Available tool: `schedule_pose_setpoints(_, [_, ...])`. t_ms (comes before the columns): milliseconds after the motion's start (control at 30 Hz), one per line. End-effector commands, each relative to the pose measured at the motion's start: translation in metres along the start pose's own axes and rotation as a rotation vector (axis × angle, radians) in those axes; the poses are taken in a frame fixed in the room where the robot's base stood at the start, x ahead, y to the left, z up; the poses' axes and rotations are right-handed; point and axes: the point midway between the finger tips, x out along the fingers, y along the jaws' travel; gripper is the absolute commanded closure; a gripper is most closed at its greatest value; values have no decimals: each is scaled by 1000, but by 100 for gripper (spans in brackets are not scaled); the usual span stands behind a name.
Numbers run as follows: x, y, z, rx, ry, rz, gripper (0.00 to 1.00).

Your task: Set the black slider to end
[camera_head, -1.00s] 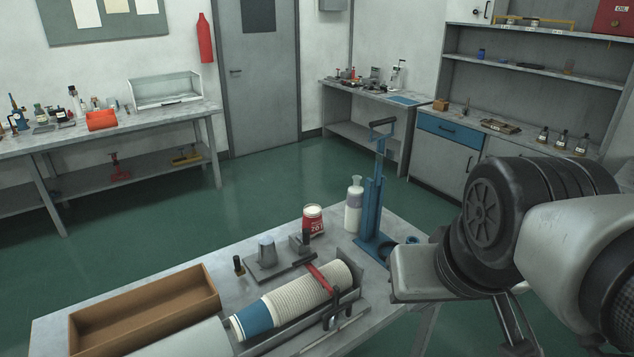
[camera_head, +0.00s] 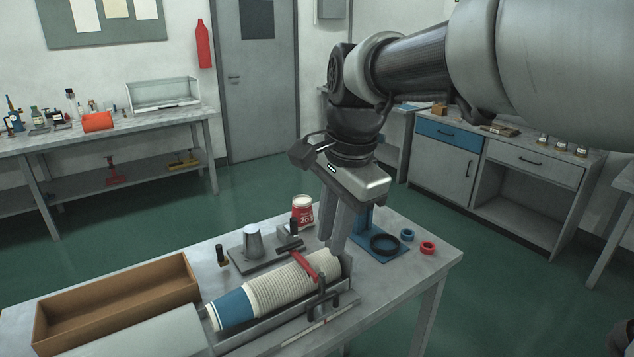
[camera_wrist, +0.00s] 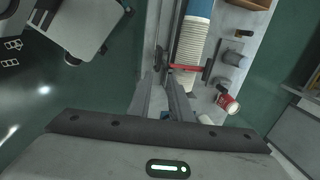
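The black slider (camera_head: 322,293) appears to be the upright black bracket on the front side of the grey trough (camera_head: 346,298), near its right end. A pale strip (camera_head: 312,332) with red on it runs along the table in front. A long stack of paper cups (camera_head: 280,287) lies in the trough, with a red lever (camera_head: 304,262) across it. My gripper (camera_head: 333,243) points down above the right end of the stack, behind the slider, and looks open and empty. In the wrist view, its fingertips (camera_wrist: 161,73) are close to the red lever (camera_wrist: 188,68); the slider is hard to make out there.
A brown tray (camera_head: 115,310) stands at the left. A metal cup form (camera_head: 253,243), a red-and-white can (camera_head: 302,212) and a blue stand (camera_head: 372,240) are behind the trough. Blue (camera_head: 407,235) and red rings (camera_head: 427,248) lie at the right. The front right tabletop is clear.

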Motion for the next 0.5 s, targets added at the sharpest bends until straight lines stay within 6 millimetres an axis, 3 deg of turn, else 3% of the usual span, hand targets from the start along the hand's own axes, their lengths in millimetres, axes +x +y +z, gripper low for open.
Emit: schedule_pose_setpoints(500, [105,2,0,-2,-1,5,82])
